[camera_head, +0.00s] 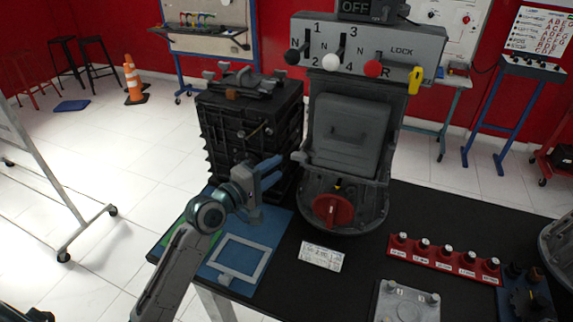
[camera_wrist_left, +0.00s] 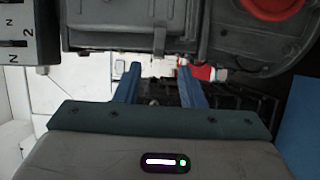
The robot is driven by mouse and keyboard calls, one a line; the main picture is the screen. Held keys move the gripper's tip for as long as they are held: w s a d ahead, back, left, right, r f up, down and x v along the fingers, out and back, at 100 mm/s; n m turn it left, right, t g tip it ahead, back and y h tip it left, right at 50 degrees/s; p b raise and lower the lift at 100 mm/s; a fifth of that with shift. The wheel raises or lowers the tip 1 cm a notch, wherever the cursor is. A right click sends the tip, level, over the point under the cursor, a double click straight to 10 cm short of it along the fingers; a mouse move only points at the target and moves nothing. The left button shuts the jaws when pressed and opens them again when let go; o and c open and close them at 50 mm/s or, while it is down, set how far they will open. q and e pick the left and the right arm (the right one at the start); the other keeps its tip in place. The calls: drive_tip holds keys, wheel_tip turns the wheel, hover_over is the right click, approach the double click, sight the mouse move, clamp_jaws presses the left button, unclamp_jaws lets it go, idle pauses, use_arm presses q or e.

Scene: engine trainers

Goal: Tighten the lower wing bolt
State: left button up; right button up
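A grey gear-shift unit (camera_head: 345,135) stands upright on the black table, with a red dial (camera_head: 333,210) low on its front. A small grey knob (camera_head: 299,156), possibly the lower wing bolt, sticks out from its left side. In the left wrist view a red part with a whitish tip (camera_wrist_left: 205,72) juts out beside the unit; I cannot tell whether it is the same piece. My left gripper (camera_head: 277,172) is open, its blue fingers apart and pointing at the unit's left side. In the wrist view the red part lies at the right fingertip (camera_wrist_left: 160,72). My right gripper is not in view.
A ribbed black box (camera_head: 250,125) stands close behind my left gripper. A blue mat (camera_head: 275,225) with a grey frame lies nearer me.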

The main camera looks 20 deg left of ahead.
use_arm(q)
drive_tip(key=shift+v, duration=1.95)
